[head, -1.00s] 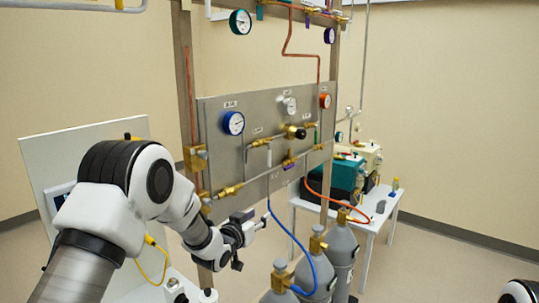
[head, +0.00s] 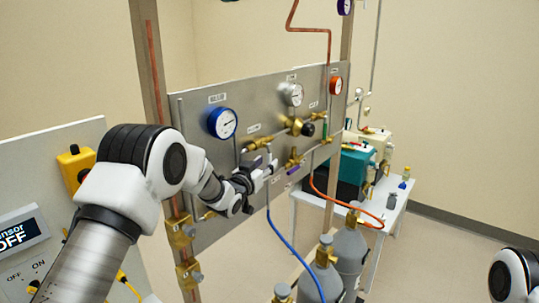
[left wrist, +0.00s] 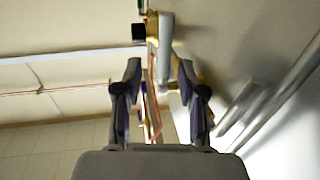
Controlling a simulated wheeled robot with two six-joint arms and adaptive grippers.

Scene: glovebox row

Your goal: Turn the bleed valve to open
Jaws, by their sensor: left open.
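The steel gas panel (head: 205,88) carries brass valves and fittings; its labels are too small to read, so I cannot tell which valve is the bleed valve. A valve with a purple handle (head: 294,169) sits low on the panel, just right of my left gripper (head: 272,168). A brass valve with a black round knob (head: 307,129) sits above it. My left gripper is open in front of the lower pipework. In the left wrist view, its two fingers (left wrist: 158,92) are apart, with a brass fitting (left wrist: 151,25) beyond them. My right gripper is not in view.
A blue gauge (head: 222,123), a white gauge (head: 292,94) and an orange gauge (head: 336,85) are on the panel. Grey cylinders (head: 350,246) with a blue hose (head: 285,236) stand below. A white table (head: 394,206) with pumps stands behind right.

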